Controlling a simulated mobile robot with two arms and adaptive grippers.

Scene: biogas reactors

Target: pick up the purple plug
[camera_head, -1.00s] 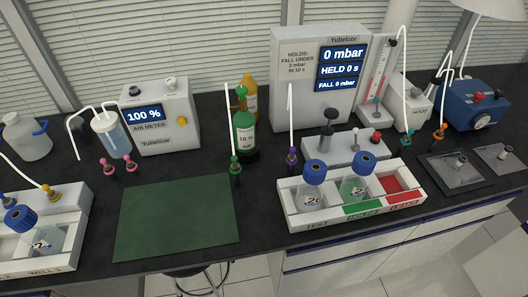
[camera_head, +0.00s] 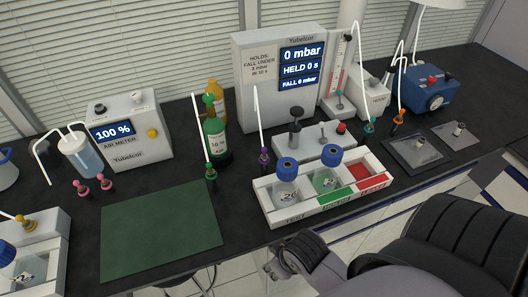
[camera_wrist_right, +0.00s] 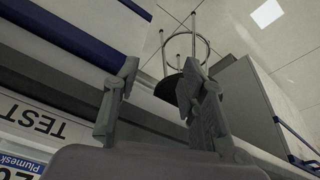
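The purple plug (camera_head: 264,158) stands upright on the bench in the head view, with a white tube rising from its top. It is just left of the grey valve block (camera_head: 312,141) and behind the white sample tray (camera_head: 296,219). My right gripper (camera_head: 279,263) is low in front of the tray, beyond the bench's front edge and apart from the plug. In the right wrist view my right gripper (camera_wrist_right: 161,95) has its two fingers spread with nothing between them. The plug does not show there. My left gripper is not in view.
A green plug (camera_head: 211,172) is to the left, beside a green mat (camera_head: 160,230). A teal plug (camera_head: 369,127) and an orange plug (camera_head: 398,119) are to the right.

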